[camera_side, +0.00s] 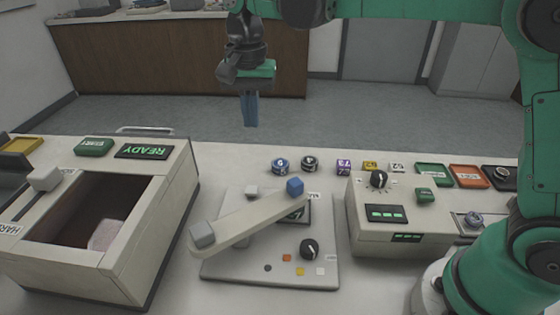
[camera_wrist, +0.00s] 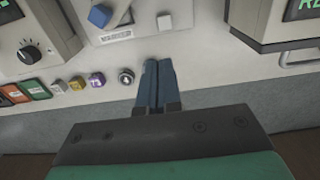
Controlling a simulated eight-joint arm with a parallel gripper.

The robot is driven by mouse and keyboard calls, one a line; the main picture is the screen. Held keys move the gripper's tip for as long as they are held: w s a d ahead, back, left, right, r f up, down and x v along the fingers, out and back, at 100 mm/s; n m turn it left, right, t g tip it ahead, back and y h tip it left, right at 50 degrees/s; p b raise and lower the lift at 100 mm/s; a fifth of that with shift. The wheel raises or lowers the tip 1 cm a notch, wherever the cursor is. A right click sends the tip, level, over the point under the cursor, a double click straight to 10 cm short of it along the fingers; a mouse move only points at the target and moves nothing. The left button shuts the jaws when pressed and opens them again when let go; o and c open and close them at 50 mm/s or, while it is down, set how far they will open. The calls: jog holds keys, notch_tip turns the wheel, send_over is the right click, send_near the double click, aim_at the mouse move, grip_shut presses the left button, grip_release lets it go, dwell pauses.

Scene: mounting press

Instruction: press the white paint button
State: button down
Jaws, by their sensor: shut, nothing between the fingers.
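The middle machine (camera_side: 270,274) has a small white square button (camera_side: 320,271) near its front right corner. A yellow square (camera_side: 299,271) and an orange square (camera_side: 287,257) sit to its left, and a black knob (camera_side: 310,248) is just behind. In the wrist view my gripper (camera_wrist: 158,64) shows both fingers together; the white button is not in that view.
A lever arm with a blue block (camera_side: 295,187) slants across the middle machine. A box with a READY display (camera_side: 144,152) stands left, a knobbed box (camera_side: 400,239) right. Several small cubes and discs (camera_side: 280,166) line the far edge, with coloured trays (camera_side: 468,176) at the right.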

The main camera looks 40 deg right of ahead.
aim_at(256, 188)
notch_tip(256, 188, down, 14)
jog(key=shift+r, duration=0.1)
dwell(0.4)
notch_tip(256, 188, down, 2)
jog(key=shift+f, duration=0.1)
dwell(0.3)
notch_tip(256, 188, up, 15)
dwell(0.6)
dwell(0.6)
